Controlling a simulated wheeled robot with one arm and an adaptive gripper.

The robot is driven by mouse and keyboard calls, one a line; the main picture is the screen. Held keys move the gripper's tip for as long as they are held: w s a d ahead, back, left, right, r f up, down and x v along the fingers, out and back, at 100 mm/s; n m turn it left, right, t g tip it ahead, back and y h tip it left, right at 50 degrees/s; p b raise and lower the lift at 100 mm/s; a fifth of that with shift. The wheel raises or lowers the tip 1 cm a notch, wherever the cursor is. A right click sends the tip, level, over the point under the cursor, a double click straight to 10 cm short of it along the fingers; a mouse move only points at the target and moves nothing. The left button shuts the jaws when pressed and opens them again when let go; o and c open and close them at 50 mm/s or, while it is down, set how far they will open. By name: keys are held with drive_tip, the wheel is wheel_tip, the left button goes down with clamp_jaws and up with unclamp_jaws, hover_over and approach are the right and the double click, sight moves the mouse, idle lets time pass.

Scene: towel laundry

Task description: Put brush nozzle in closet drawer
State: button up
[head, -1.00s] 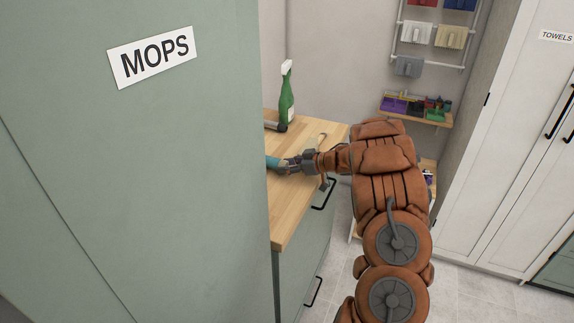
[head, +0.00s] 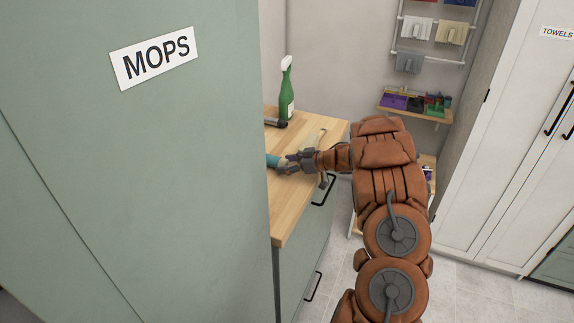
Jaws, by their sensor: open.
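My gripper (head: 284,164) is low over the wooden counter (head: 295,205), with its fingers open around or beside a teal object (head: 272,161). The closet edge cuts off that object, and I cannot tell whether they touch. A dark cylindrical piece (head: 275,122) lies farther back on the counter, partly hidden by the closet. I cannot tell which of these is the brush nozzle. The tall sage-green closet (head: 120,180) labelled MOPS fills the left side. No open drawer shows in it.
A green spray bottle (head: 287,97) stands at the back of the counter. Green drawers with black handles (head: 324,190) are below. A shelf (head: 415,110) and white TOWELS closet (head: 500,130) stand beyond clear floor.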

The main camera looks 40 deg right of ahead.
drive_tip(key=shift+f+b, duration=0.2)
drive_tip(key=shift+b, duration=0.4)
drive_tip(key=shift+a+r+b+v, duration=0.15)
drive_tip(key=shift+b+v, duration=0.45)
drive_tip(key=shift+v, duration=1.4)
drive_tip(key=shift+a+r+b+v, duration=0.15)
drive_tip(key=shift+b+v, duration=0.4)
drive_tip(key=shift+v, duration=1.4)
